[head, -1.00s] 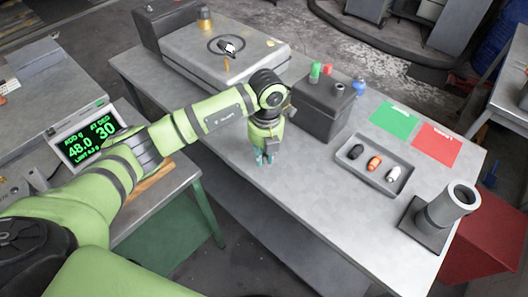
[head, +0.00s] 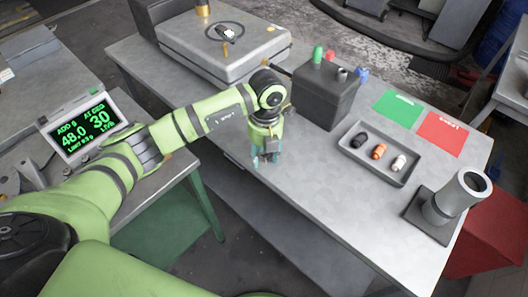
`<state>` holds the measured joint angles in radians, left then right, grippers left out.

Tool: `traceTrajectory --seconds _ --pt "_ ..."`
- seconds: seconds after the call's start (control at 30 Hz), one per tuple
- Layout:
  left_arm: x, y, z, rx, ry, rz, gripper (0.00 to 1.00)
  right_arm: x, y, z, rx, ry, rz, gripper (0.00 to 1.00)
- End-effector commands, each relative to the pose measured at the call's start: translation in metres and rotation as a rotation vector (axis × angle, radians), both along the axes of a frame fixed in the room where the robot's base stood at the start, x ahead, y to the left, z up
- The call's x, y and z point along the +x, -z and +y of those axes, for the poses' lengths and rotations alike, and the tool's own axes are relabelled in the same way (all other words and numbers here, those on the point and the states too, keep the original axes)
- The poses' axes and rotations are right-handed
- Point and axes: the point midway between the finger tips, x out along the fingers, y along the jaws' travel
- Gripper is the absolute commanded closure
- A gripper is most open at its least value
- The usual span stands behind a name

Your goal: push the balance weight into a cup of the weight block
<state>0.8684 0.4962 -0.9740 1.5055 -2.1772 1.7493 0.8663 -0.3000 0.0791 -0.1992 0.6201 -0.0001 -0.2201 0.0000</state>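My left gripper (head: 266,160) points down over the near side of the grey metal table, left of a dark box. Its teal fingers look narrow and small here, so I cannot tell if they are apart or hold anything. I cannot make out the balance weight or the weight block with certainty. A dark box (head: 324,97) with green, red, grey and blue pegs on top stands just behind and right of the gripper. My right gripper is not in view.
A tray (head: 407,172) holds a black, an orange and a white piece. Green (head: 398,108) and red (head: 441,135) mats lie behind it. A grey tube stand (head: 452,205) is at right. A grey machine (head: 223,55) stands at the back left. A display (head: 82,122) reads 48.0 and 30.

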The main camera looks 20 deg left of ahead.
Motion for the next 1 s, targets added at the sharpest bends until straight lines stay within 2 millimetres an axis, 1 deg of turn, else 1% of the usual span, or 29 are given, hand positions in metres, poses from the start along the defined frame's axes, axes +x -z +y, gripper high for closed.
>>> traceTrajectory --seconds 0.23,0.37,0.47,0.7,0.8,0.9,1.0 --pt "0.000 -0.001 0.000 0.000 0.000 0.000 0.53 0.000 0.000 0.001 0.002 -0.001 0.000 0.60" --pt "0.002 -0.010 0.000 0.000 0.000 -0.004 0.53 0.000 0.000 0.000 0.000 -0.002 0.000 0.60" --pt "0.002 -0.026 0.000 -0.001 0.000 -0.005 0.53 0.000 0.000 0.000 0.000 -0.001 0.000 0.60" --pt "0.004 -0.078 -0.001 -0.001 0.001 -0.005 0.53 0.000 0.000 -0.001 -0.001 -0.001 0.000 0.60" --pt "0.005 -0.096 -0.002 -0.001 0.000 -0.004 0.53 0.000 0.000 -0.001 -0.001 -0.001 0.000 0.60" --pt "0.005 -0.109 -0.002 -0.001 0.000 -0.003 0.53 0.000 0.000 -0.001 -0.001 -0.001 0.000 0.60" --pt "0.005 -0.117 -0.002 0.000 0.000 -0.001 0.53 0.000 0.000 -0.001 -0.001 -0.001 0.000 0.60"
